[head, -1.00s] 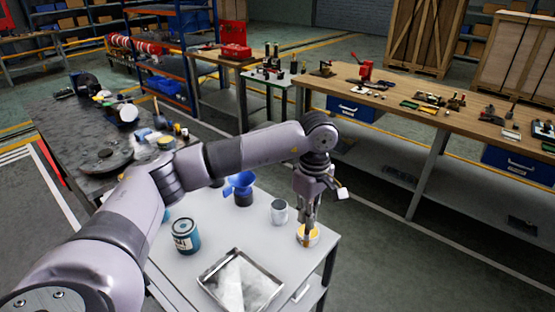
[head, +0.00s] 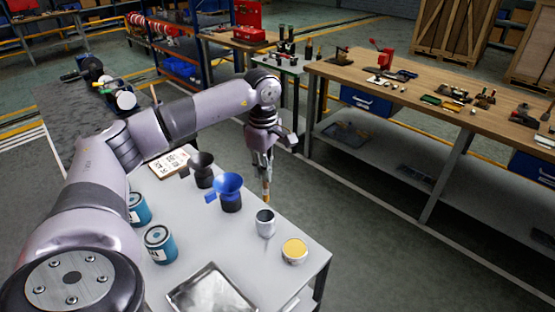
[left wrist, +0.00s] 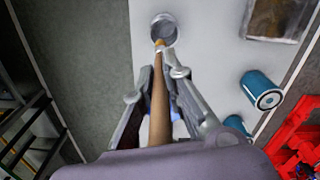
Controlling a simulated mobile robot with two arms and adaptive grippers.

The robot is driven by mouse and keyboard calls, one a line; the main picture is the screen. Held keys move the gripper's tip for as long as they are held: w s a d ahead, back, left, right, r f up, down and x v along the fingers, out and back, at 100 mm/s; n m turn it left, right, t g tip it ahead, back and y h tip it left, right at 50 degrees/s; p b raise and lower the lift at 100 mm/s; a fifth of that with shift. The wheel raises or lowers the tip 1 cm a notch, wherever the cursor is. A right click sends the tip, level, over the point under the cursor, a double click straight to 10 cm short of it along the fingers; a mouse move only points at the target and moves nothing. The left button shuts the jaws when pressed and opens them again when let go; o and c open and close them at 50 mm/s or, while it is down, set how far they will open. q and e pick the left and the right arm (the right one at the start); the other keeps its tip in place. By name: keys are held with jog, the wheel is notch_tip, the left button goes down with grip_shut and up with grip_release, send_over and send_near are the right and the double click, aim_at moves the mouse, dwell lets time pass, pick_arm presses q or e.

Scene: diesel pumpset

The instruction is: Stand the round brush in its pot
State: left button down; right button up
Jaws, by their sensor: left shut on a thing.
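My left gripper (head: 263,172) is shut on the round brush, near the far edge of the white table. In the left wrist view the brush's wooden handle (left wrist: 159,100) runs between the two fingers (left wrist: 160,78). A small tan part of the brush (head: 266,192) shows below the fingers in the head view; its bristles are not clear. A grey metal pot (head: 265,223), open at the top, stands upright on the table, nearer the camera than the gripper. In the left wrist view the pot (left wrist: 164,27) lies just past the brush's far end. My right gripper is not in view.
On the white table (head: 200,238) are a shallow tin of yellow stuff (head: 294,251), a blue funnel (head: 230,190), a dark funnel (head: 203,168), blue cans (head: 160,245) and a metal tray (head: 212,292). A long wooden bench (head: 440,85) stands beyond an open floor strip.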

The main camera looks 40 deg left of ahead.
aim_at(264, 189)
pick_arm(q)
jog(key=shift+s+r, duration=0.1)
jog(key=shift+s, duration=0.05)
jog(key=shift+s+r, duration=0.15)
jog(key=shift+s, duration=0.15)
jog(key=shift+f+b, duration=0.55)
jog(key=shift+f, duration=0.35)
jog(key=shift+f+b, duration=0.3)
jog(key=shift+f, duration=0.1)
jog(key=shift+f+b, duration=0.5)
jog(key=shift+f, duration=0.25)
jog(key=shift+f+b, duration=0.3)
jog(key=shift+f, duration=0.15)
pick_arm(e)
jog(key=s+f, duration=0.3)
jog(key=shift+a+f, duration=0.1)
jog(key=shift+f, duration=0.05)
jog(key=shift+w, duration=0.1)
pick_arm(q)
jog(key=shift+f, duration=0.15)
